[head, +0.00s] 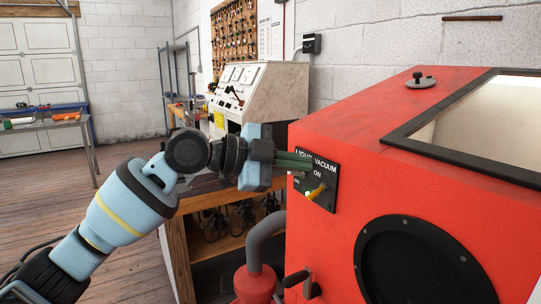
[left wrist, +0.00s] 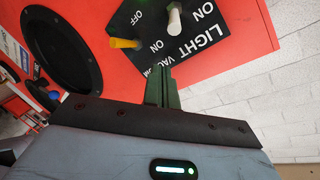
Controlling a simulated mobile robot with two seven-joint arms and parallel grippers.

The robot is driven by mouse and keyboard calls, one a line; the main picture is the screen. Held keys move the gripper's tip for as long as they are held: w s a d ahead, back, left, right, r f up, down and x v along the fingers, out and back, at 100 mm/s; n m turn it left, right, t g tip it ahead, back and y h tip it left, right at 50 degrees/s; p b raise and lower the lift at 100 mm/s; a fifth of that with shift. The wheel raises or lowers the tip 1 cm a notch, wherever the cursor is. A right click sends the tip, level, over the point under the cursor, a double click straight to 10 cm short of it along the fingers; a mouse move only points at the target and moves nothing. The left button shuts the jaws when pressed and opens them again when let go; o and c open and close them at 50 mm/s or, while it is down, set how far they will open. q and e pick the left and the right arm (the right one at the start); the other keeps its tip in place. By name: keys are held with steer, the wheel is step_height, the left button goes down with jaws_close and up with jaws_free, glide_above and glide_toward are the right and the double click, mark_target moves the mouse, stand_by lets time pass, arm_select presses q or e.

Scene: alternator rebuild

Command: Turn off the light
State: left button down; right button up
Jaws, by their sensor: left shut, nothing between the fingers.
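A black switch panel (head: 328,172) with white lettering for LIGHT and VACUUM is on the side of a red cabinet (head: 345,135). In the left wrist view, the panel (left wrist: 200,58) appears upside down. It carries a white toggle (left wrist: 173,20) by the LIGHT lettering and a yellow toggle (left wrist: 125,43).
The cabinet's top window (head: 490,115) looks bright inside. A beige test console (head: 262,95) stands on a wooden bench behind my left arm. The floor at left is open.

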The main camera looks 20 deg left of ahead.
mark_target(296, 174)
arm_select(q)
steer(key=shift+w+a+f, duration=0.75)
steer(key=shift+a+f, duration=0.05)
steer(key=shift+f, duration=0.1)
steer(key=shift+w+a+f, duration=0.15)
steer(key=shift+a+f, duration=0.1)
steer(key=shift+a, duration=0.2)
steer(key=shift+f+b, duration=0.2)
steer(key=shift+b, duration=0.15)
steer(key=shift+h+b, duration=0.3)
